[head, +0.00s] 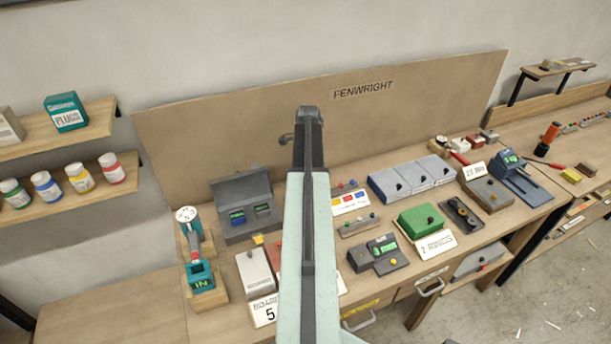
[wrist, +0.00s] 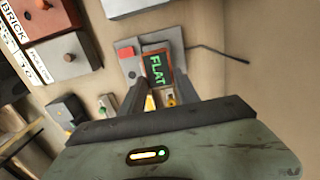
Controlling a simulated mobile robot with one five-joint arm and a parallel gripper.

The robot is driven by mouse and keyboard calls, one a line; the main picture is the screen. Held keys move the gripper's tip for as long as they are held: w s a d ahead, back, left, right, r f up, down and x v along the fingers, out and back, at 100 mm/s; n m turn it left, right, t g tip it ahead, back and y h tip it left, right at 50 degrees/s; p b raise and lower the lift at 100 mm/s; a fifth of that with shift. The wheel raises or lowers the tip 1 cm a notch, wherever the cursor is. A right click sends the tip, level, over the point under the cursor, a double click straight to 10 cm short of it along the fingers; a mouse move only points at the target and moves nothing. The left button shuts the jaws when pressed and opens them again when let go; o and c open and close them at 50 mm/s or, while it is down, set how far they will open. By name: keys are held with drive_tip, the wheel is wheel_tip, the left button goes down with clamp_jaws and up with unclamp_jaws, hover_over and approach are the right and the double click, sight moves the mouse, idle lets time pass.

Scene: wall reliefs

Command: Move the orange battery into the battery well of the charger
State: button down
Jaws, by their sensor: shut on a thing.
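In the wrist view, the orange battery (wrist: 158,70) appears as a block with orange-brown edges and a dark panel that reads FLAT in green. My gripper (wrist: 160,84) has its two dark fingers on either side of the battery's near end, shut on it. The grey charger (wrist: 127,68), with a red square and a dark cable, lies just beyond and around the battery. I cannot tell how deep the battery sits relative to the well. In the head view, my arm hides the battery and charger.
In the wrist view, a grey box (wrist: 68,58) and a dark red box (wrist: 45,14) stand at left. In the head view, a green box (head: 420,219), a dark device (head: 378,254) and a grey open case (head: 245,205) crowd the bench. The backboard (head: 400,110) rises behind.

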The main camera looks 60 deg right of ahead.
drive_tip(key=shift+a+f+b, duration=0.1)
drive_tip(key=shift+f+b, duration=2.2)
drive_tip(key=shift+b, duration=0.05)
drive_tip(key=c, duration=0.8)
unclamp_jaws()
drive_tip(key=shift+r, duration=0.1)
wheel_tip(320, 180, up, 8)
drive_tip(key=p, duration=0.8)
drive_tip(key=shift+d, duration=0.2)
